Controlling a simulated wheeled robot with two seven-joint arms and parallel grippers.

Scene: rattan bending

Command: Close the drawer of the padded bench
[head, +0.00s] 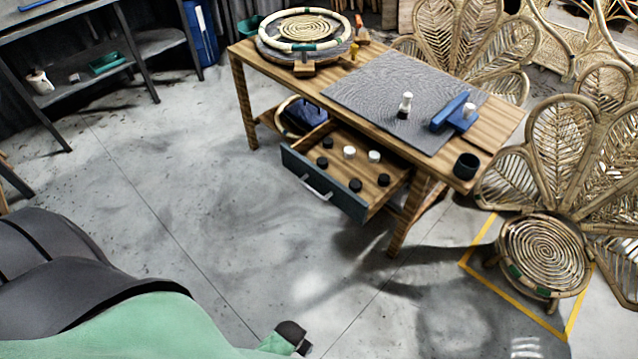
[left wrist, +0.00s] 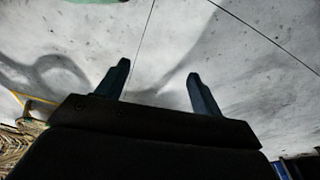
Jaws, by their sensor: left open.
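The padded bench (head: 478,174) is a wooden table with a grey pad (head: 365,85) on its top. Its drawer (head: 322,187) stands pulled out at the front and has a dark blue-grey front with a pale handle (head: 316,188). Several black and white round pieces lie inside it. My left gripper (left wrist: 158,85) shows in the left wrist view with its two fingers apart and nothing between them, over bare floor. In the head view only my green and dark arm parts show at lower left, well apart from the drawer. My right gripper is not in view.
A dark shelf (head: 150,42) is at upper left. The floor before the drawer is clear.

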